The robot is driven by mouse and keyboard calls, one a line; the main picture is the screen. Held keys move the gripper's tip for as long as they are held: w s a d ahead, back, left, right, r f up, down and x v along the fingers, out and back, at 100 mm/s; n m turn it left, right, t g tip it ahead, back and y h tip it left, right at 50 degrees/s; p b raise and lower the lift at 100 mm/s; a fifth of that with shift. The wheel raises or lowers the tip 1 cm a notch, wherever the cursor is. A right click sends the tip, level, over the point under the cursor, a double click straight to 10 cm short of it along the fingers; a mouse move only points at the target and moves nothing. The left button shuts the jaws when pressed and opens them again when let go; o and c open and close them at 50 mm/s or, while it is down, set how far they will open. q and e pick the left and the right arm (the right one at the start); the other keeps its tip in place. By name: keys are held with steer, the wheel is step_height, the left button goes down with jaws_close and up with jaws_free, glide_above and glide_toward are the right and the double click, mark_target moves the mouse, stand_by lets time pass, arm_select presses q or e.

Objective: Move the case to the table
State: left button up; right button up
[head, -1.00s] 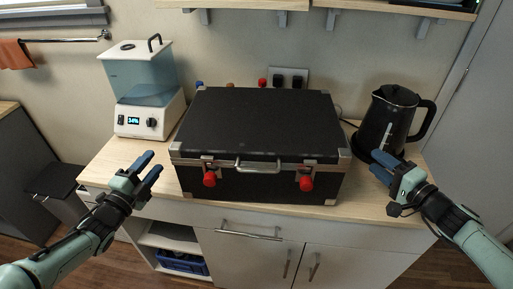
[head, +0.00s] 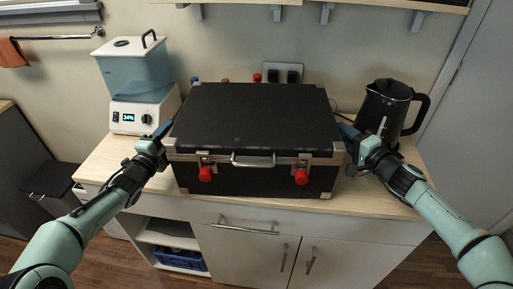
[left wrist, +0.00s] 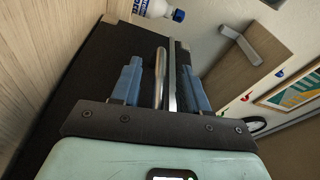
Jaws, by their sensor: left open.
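The black case (head: 255,115) with metal corners, a front handle and two red latches lies closed on the wooden counter. My left gripper (head: 163,131) is at the case's left side. In the left wrist view, my left gripper (left wrist: 160,78) is open, with a metal bar, apparently a side handle (left wrist: 159,78), and a metal trim strip between its fingers. My right gripper (head: 347,135) is at the case's right side; its fingers are partly hidden, and I cannot tell whether they touch it. No separate table can be made out.
A white dispenser (head: 140,85) stands left of the case and a black kettle (head: 388,108) stands close behind my right gripper. The counter (head: 250,207) has a narrow bare strip in front. Shelves hang above. A bottle (left wrist: 155,9) shows in the left wrist view.

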arm_select(q)
steer(key=shift+x, duration=0.95)
arm_select(e)
steer(key=shift+x, duration=0.95)
arm_select(q)
jaws_close()
arm_select(e)
jaws_close()
